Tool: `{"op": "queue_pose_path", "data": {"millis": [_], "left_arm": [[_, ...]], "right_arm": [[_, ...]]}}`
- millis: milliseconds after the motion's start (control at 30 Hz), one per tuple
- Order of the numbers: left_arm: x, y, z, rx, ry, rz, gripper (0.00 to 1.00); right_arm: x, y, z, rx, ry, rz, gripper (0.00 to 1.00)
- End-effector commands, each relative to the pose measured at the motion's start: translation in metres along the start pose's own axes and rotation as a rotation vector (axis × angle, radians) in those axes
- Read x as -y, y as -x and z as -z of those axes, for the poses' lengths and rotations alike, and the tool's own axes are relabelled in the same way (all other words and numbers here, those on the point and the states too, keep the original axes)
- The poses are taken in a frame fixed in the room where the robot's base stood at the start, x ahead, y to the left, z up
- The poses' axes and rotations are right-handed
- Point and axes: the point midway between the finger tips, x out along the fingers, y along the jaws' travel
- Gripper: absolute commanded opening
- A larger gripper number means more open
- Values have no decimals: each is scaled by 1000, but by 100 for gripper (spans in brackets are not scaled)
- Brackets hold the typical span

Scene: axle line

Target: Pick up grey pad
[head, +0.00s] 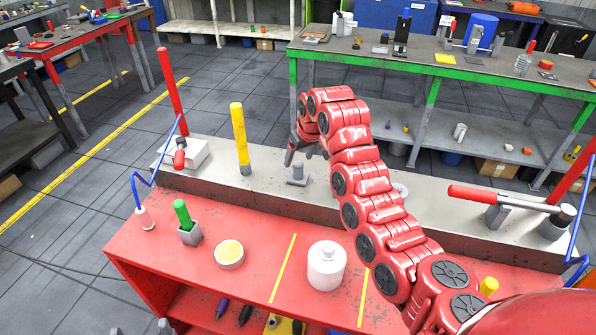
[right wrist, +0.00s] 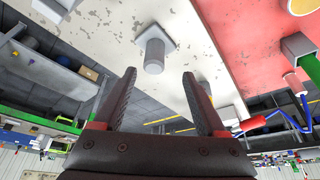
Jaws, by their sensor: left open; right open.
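A grey piece with a flat square base and a short upright stud (head: 297,174) stands on the metal strip of the red bench. It is the closest match I see for the grey pad. In the right wrist view the same piece (right wrist: 153,54) appears ahead of the fingers, near the middle. My right gripper (head: 305,155) is open and empty, behind and above the piece in the head view. Its two dark fingers (right wrist: 159,73) are apart with nothing between them. My left gripper is not in view.
A yellow post (head: 240,139) and a red post (head: 172,90) stand left of the piece. A green-handled tool (head: 184,215), a round yellow-topped tin (head: 229,254) and a white canister (head: 326,266) stand in front. A red-handled lever (head: 500,198) is at right.

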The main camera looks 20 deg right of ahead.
Motion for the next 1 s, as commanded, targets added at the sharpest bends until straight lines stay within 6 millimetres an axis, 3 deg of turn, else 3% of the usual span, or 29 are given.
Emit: {"op": "queue_pose_path", "data": {"millis": [367, 600, 867, 1000], "left_arm": [[2, -31, 5, 0, 0, 0, 74], [2, -37, 6, 0, 0, 0, 74], [2, -36, 6, 0, 0, 0, 74], [2, -36, 6, 0, 0, 0, 74]], "right_arm": [[-9, -30, 1, 8, -1, 0, 74], [-8, -52, 1, 1, 0, 0, 74], [-8, -55, 1, 1, 0, 0, 74], [-8, -55, 1, 1, 0, 0, 50]]}}
